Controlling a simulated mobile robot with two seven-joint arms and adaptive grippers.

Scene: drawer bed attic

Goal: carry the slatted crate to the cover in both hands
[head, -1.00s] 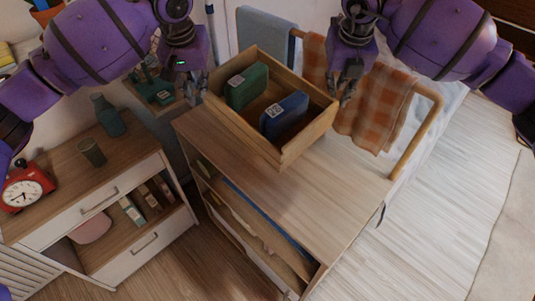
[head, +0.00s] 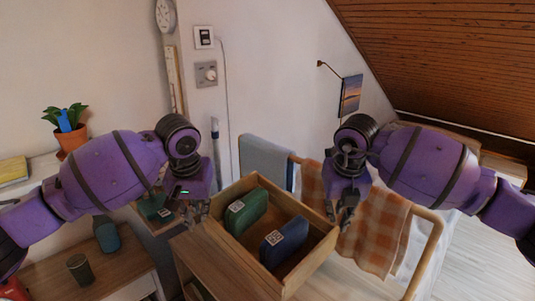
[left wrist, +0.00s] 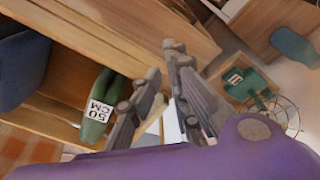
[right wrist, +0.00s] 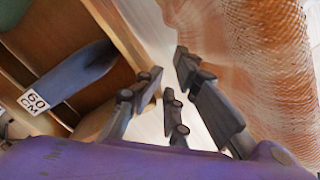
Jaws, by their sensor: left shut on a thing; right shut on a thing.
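The wooden crate (head: 318,268) holds a green block-like item (head: 246,212) and a blue one (head: 284,242), each with a white label. It is over the wooden cabinet top (head: 222,268); I cannot tell whether it touches. My left gripper (head: 197,212) is shut on the crate's left wall, with the green item beside it in the left wrist view (left wrist: 98,108). My right gripper (head: 343,213) is shut on the right wall, near the blue item in the right wrist view (right wrist: 72,72). I cannot tell which cloth is the cover.
An orange checked cloth (head: 375,225) hangs on a wooden rail (head: 428,250) close by my right gripper. A grey-blue cloth (head: 265,162) hangs behind the crate. A low cabinet (head: 105,278) with a cup and a bottle stands at left.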

